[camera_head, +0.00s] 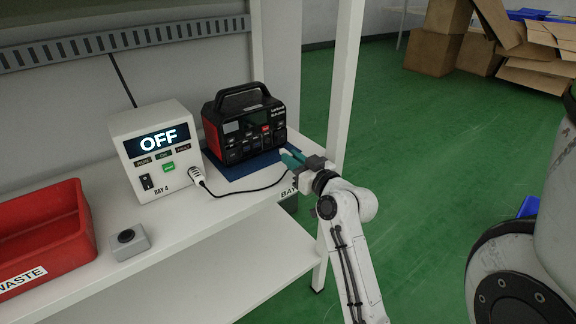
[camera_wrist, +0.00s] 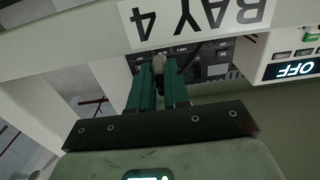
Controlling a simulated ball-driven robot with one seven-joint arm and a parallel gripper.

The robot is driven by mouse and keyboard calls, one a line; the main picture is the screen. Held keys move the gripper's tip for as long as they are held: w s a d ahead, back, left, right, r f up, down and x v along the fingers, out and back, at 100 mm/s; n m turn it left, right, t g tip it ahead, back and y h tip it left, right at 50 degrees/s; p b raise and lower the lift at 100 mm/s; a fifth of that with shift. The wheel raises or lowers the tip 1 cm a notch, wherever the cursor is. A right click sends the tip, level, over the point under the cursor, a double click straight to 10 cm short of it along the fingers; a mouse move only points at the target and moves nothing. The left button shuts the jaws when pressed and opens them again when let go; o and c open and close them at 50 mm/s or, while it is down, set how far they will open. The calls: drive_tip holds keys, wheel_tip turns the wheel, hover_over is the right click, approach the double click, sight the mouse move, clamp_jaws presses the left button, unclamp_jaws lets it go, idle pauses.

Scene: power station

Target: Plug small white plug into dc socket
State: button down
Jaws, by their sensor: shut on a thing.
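My gripper (camera_head: 287,156) has teal fingers and is at the shelf's right front edge, in front of the black and red power station (camera_head: 244,128). In the wrist view my gripper (camera_wrist: 159,72) is shut on a small white plug (camera_wrist: 159,62), whose pale end shows between the fingertips. A thin dark cable (camera_head: 240,192) runs from the white OFF box to the gripper. The power station's front panel (camera_wrist: 205,62) lies beyond the fingertips in the wrist view. I cannot make out which opening is the dc socket, and the plug appears apart from the panel.
The white box with the OFF display (camera_head: 156,150) stands left of the power station, with a white connector (camera_head: 197,175) in its front. A grey button box (camera_head: 130,243) and red waste bin (camera_head: 40,238) are further left. A white shelf post (camera_head: 345,85) rises close behind my gripper.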

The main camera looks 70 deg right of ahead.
sight(281, 151)
drive_tip(key=shift+p+x, duration=0.3)
drive_tip(key=shift+x, duration=2.2)
drive_tip(key=shift+w+d, duration=0.15)
drive_tip(key=shift+w, duration=0.2)
drive_tip(key=shift+w+d, duration=0.15)
drive_tip(key=shift+w, duration=0.1)
drive_tip(key=shift+w+d, duration=0.1)
drive_tip(key=shift+w, duration=0.05)
drive_tip(key=c, duration=1)
unclamp_jaws()
drive_tip(key=v, duration=1)
drive_tip(key=shift+s, duration=0.4)
